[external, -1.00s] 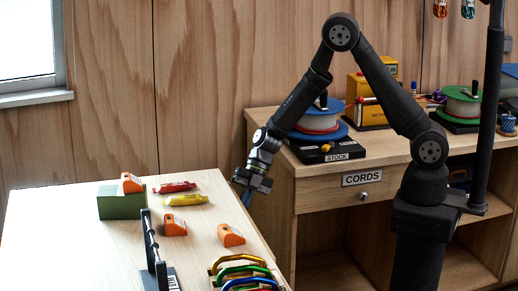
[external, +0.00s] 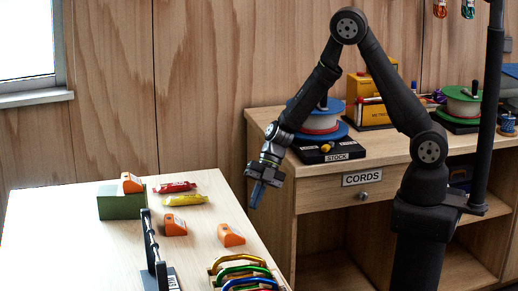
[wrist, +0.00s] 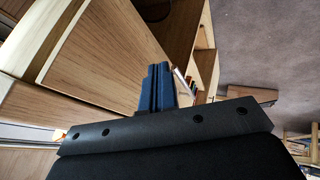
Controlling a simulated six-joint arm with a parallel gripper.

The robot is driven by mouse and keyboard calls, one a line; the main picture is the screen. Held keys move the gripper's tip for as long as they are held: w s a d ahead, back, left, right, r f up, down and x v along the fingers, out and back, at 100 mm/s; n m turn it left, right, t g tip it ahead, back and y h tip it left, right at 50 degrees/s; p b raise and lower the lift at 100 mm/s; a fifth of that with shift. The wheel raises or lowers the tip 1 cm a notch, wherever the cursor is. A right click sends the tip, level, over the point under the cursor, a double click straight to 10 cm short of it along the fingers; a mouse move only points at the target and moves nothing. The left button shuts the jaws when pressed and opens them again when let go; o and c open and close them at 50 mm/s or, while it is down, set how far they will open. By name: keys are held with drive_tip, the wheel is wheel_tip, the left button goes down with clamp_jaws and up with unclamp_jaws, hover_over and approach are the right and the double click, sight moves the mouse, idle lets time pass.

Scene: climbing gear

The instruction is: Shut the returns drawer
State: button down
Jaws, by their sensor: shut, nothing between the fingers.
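I cannot make out a drawer marked as returns in either view. The wrist view shows wooden panels (wrist: 95,95) at close range, and I cannot tell whether one is a drawer front. My gripper (external: 256,196) points down beside the right edge of the light wooden table (external: 80,240), left of the wooden desk. Its blue fingers also show in the wrist view (wrist: 158,78), shut together with nothing between them.
The desk has a shut drawer labelled CORDS (external: 340,188). A black STOCK base (external: 325,152) with a spool stands above it. A green block (external: 121,205), orange devices (external: 231,235) and coloured carabiners (external: 240,270) are on the table. Floor (wrist: 275,45) shows in the wrist view.

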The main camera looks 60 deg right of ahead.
drive_tip(key=w+v, duration=0.1)
drive_tip(key=v, duration=0.7)
drive_tip(key=s+a+f+n+y, duration=0.4)
drive_tip(key=s+f+n+y, duration=0.1)
drive_tip(key=s, duration=0.2)
drive_tip(key=s+a+f+n+y, duration=0.4)
drive_tip(key=s+n+y, duration=0.1)
drive_tip(key=s+y, duration=0.15)
drive_tip(key=shift+g+h, duration=0.4)
drive_tip(key=shift+h, duration=0.05)
drive_tip(key=a, duration=0.4)
drive_tip(key=w+a, duration=0.1)
drive_tip(key=a, duration=0.7)
drive_tip(key=shift+w+a+f, duration=0.25)
drive_tip(key=shift+w, duration=0.05)
drive_tip(key=shift+w+a, duration=0.35)
drive_tip(key=shift+w, duration=0.05)
